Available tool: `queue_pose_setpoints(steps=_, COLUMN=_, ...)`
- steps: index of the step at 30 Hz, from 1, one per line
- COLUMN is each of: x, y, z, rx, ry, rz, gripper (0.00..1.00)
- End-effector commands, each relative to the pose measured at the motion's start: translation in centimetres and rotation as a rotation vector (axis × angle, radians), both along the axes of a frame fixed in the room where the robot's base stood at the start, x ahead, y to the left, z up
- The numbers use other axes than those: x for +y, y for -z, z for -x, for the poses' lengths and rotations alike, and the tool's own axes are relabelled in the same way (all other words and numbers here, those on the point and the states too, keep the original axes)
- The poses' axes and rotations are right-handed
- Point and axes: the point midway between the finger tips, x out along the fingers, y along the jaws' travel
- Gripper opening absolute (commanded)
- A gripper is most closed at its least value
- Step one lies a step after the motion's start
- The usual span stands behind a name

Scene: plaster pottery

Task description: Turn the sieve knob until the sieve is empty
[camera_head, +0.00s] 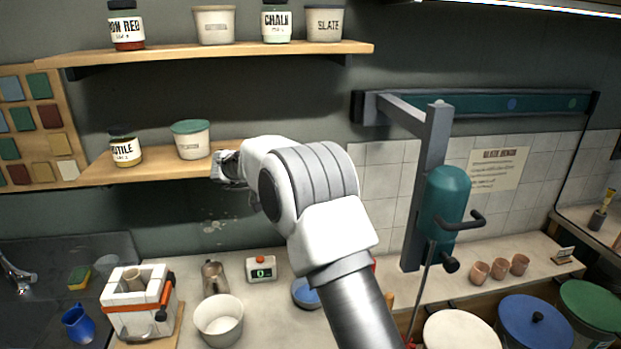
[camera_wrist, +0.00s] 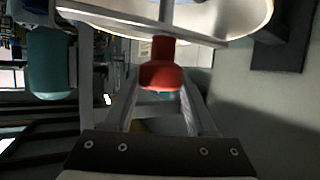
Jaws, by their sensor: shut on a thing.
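In the wrist view a red knob (camera_wrist: 162,72) sits between the fingertips of my gripper (camera_wrist: 162,88). The fingers are shut on it. The knob joins the underside of a pale round sieve (camera_wrist: 232,22) with a bar across it, at the top of that view. The inside of the sieve is out of sight, so I cannot tell what it holds. In the head view my arm reaches toward the lower shelf. I cannot make out the sieve or knob there.
The lower shelf (camera_head: 150,170) holds two jars near my arm. A teal cylinder on a grey post (camera_head: 447,205) stands to the right. On the counter are a white pot (camera_head: 219,318), a metal jug (camera_head: 214,278) and a small timer (camera_head: 261,269). Lidded bins (camera_head: 535,322) stand at lower right.

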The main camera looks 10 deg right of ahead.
Motion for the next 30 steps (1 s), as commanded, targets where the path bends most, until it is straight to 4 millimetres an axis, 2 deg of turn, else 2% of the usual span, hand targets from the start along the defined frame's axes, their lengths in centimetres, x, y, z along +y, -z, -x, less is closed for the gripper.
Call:
queue_pose_setpoints(steps=12, x=-0.06, y=0.29, z=0.00, rx=0.003, ry=0.210, rz=-0.001, gripper=0.01)
queue_pose_setpoints(steps=30, x=-0.12, y=0.28, z=0.00, rx=0.003, ry=0.371, rz=0.000, gripper=0.01)
